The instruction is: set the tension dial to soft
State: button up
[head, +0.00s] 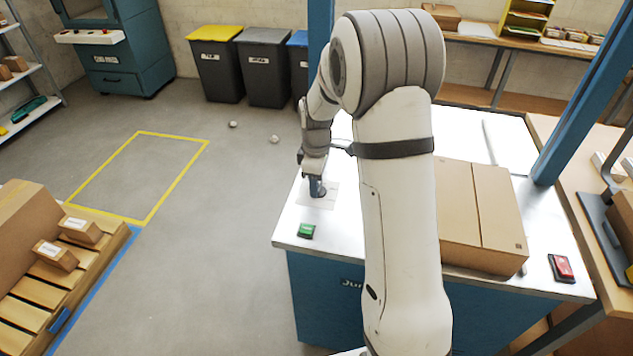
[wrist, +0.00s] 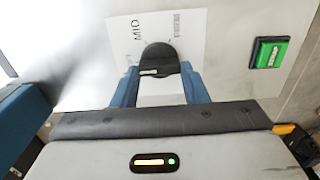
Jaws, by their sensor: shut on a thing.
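The tension dial (wrist: 159,55) is a dark round knob with a short white mark on its lower-left part in the wrist view. It sits on a white label plate (wrist: 190,30) that reads "MID" sideways, left of the knob's top. Other lettering by the left finger is mostly covered. My gripper (wrist: 158,72) has its blue fingers on both sides of the knob and is shut on it. In the head view my gripper (head: 317,188) points down at the label on the white machine top, and the dial is hidden there.
A green button (head: 306,231) is near the dial, also in the wrist view (wrist: 270,52). A cardboard box (head: 480,215) and a red button (head: 562,268) are to the right on the machine top. A blue post (head: 585,95) rises behind them.

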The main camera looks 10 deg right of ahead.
dwell(0.4)
jog(key=o, duration=1)
notch_tip(320, 180, up, 8)
jog(key=shift+f, duration=0.2)
jog(key=shift+r, duration=0.15)
jog(key=shift+s+r, duration=0.15)
jog(key=shift+s, duration=0.05)
jog(key=s+r+m+t, duration=0.1)
jog(key=s+m, duration=0.3)
jog(key=s, duration=0.4)
jog(key=s+r+m+t, duration=0.1)
jog(key=s+r+m, duration=0.2)
jog(key=s, duration=0.6)
jog(key=s+r+m, duration=0.2)
jog(key=s+m, duration=0.3)
jog(key=s, duration=0.4)
jog(key=shift+m+t, duration=0.3)
jog(key=shift+t, duration=0.1)
